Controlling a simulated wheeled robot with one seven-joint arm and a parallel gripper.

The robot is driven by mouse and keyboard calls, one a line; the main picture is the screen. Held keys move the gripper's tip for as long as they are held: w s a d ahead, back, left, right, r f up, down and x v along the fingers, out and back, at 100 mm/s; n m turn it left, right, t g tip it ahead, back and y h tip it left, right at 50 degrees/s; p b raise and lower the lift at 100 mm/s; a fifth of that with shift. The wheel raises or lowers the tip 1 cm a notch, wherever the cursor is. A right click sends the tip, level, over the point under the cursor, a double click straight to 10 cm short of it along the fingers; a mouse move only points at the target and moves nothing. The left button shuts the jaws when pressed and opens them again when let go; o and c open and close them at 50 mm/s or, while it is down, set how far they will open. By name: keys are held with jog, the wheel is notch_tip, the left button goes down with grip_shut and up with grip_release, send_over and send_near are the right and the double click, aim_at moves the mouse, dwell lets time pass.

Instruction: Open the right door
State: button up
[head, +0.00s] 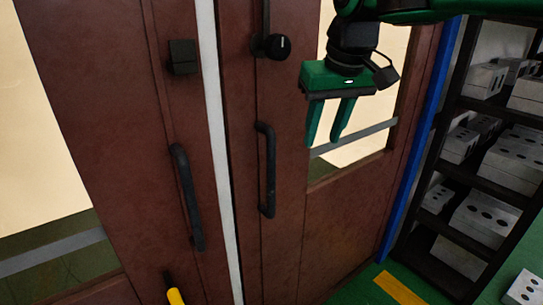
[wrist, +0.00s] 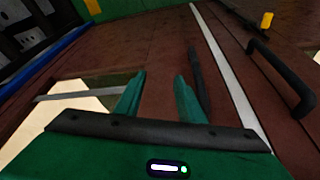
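The right door (head: 335,215) is brown with a glass window, and no gap shows between it and the left door (head: 110,130). Its black vertical handle (head: 267,170) is in the head view, with a round black knob (head: 278,46) above it. My green gripper (head: 328,122) is in front of the right door, to the right of its handle, fingers apart and empty. In the wrist view, my gripper's two green fingers (wrist: 157,95) are spread. The right door's handle (wrist: 199,85) shows just beyond the right finger, partly hidden; I cannot tell if they touch.
The left door's handle (head: 187,197) is a similar black bar. A white strip (head: 217,140) runs between the doors. A dark shelf rack (head: 437,150) with grey blocks stands at the right, beside a blue post (head: 415,135). A yellow object (head: 175,296) is at the bottom.

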jog(key=n+y, duration=0.1)
jog(key=n, duration=0.1)
send_near(273, 147)
notch_tip(273, 147, down, 2)
jog(key=x, duration=1.1)
jog(key=shift+w+a+r, duration=0.1)
jog(key=shift+w+a, duration=0.05)
jog(key=shift+w, duration=0.2)
grip_shut()
